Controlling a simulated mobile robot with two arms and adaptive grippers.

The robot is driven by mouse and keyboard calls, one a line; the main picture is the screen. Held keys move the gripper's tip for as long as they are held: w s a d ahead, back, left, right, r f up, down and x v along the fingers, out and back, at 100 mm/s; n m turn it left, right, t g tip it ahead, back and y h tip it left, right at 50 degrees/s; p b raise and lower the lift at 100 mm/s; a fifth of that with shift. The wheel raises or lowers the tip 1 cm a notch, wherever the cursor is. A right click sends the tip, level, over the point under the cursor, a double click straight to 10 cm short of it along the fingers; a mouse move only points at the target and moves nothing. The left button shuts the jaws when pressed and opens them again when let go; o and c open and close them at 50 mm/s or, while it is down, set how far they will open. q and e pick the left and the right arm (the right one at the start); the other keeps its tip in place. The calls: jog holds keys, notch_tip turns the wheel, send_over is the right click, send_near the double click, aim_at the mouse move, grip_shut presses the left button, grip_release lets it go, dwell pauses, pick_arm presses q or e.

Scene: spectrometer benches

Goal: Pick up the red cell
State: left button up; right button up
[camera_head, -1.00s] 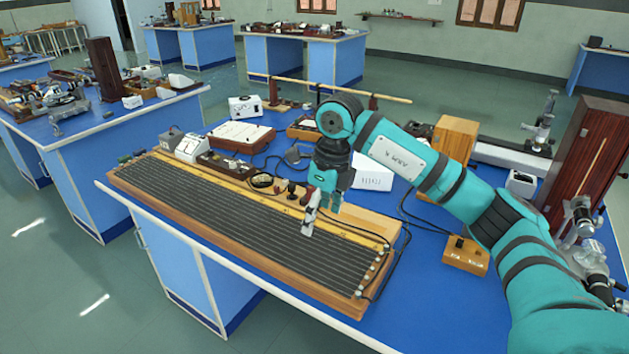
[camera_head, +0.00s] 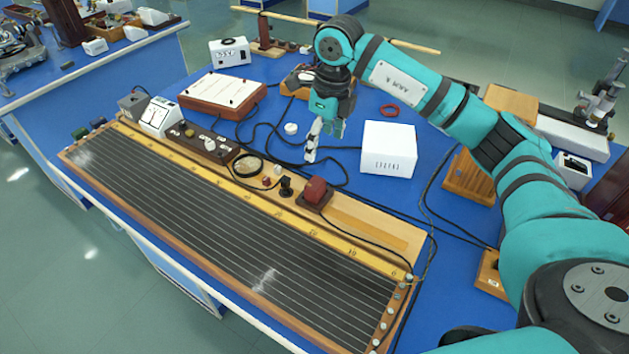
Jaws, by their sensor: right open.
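A dark red block (camera_head: 315,190), which looks like the red cell, sits on a small dark base at the back edge of the long wired board (camera_head: 230,225), right of its middle. My right gripper (camera_head: 326,142) points down with its fingers apart and nothing between them. In the picture it is above the red block, over the blue bench behind the board, apart from the block. My left gripper is out of view.
A white box (camera_head: 389,149) stands just right of my right gripper. Loose black cables and a small white round piece (camera_head: 291,129) lie left of it. A red ring (camera_head: 389,111) lies behind. Small green (camera_head: 80,133) and dark blue (camera_head: 98,123) blocks sit at the board's left end.

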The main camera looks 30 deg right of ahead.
jog(key=p, duration=0.1)
send_over(315, 183)
jog(key=f, duration=0.3)
jog(key=s+d+f, duration=0.1)
jog(key=f, duration=0.1)
jog(key=shift+f, duration=0.35)
jog(key=f, duration=0.2)
jog(key=f+p, duration=0.1)
jog(key=f, duration=0.1)
jog(key=shift+w+a, duration=0.15)
jog(key=shift+w, duration=0.25)
jog(key=shift+f+p, duration=0.2)
jog(key=shift+p, duration=0.15)
jog(key=f, duration=0.1)
jog(key=f+p, duration=0.1)
jog(key=f, duration=0.1)
jog(key=shift+w+a+f, duration=0.1)
jog(key=shift+a+f, duration=0.15)
jog(key=shift+f, duration=0.05)
jog(key=shift+f+p, duration=0.3)
jog(key=shift+f, duration=0.2)
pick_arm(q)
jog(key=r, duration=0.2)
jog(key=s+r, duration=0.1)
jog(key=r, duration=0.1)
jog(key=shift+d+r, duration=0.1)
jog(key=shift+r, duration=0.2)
